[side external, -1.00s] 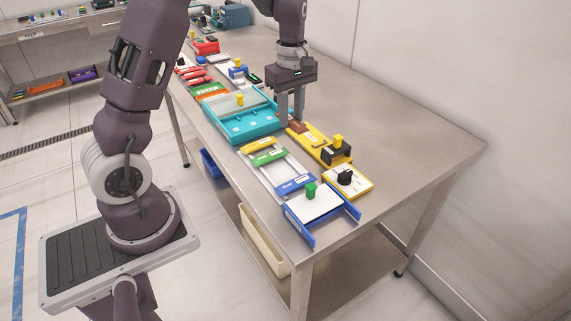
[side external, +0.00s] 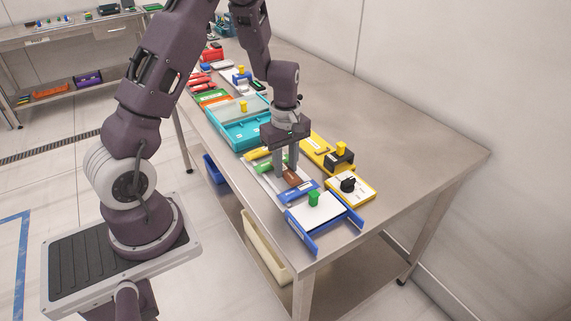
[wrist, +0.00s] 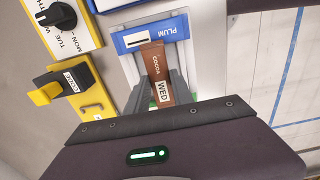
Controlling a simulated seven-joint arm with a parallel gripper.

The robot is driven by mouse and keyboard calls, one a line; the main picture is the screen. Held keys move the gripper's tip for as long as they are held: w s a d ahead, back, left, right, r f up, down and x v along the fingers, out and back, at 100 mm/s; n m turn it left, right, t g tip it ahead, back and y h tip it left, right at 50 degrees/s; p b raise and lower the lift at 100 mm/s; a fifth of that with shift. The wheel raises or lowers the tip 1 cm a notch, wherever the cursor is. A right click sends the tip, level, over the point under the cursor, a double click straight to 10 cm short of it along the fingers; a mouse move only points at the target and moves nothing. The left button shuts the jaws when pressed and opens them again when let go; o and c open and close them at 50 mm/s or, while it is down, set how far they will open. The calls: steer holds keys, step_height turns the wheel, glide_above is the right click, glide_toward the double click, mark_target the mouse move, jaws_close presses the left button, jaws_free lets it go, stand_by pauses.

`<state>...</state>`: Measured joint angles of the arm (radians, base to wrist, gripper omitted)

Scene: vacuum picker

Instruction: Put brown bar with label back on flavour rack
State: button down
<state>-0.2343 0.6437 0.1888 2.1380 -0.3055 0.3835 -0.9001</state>
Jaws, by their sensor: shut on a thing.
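The brown bar (side external: 292,178) is between the fingers of my gripper (side external: 286,168), which is shut on it. In the wrist view the bar (wrist: 155,62) shows a printed name and a white WED label. It is over the white flavour rack (side external: 264,184), in the space between the green bar (side external: 272,161) and the blue PLUM bar (side external: 298,191). In the wrist view its far end lies close to the PLUM bar (wrist: 150,35), and it looks turned across the rack's slots. I cannot tell whether it touches the rack. My fingers partly hide the green bar.
A yellow tray (side external: 313,146) with a black-and-yellow block (side external: 340,158) and a white dial panel (side external: 361,190) lie to the right. A blue-sided tray with a green knob (side external: 313,199) is in front. A teal tray (side external: 231,127) is behind. The table's right side is clear.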

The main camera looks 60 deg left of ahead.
mark_target(286, 170)
steer(key=c, duration=1.1)
jaws_free()
steer(key=shift+r, duration=0.4)
step_height(286, 170, up, 11)
steer(key=s+d+r+m+t, duration=0.2)
steer(key=s+d+r+m, duration=0.3)
steer(key=r, duration=0.3)
steer(key=s+d+r+m+t, duration=0.1)
steer(key=s+d+r+m, duration=0.1)
steer(key=s+d+m, duration=0.2)
steer(key=s+d+r+m+t, duration=0.2)
steer(key=s+d+m, duration=0.2)
steer(key=s+m, duration=0.5)
steer(key=shift+s+t, duration=0.3)
steer(key=shift+s, duration=0.4)
steer(key=shift+d, duration=0.1)
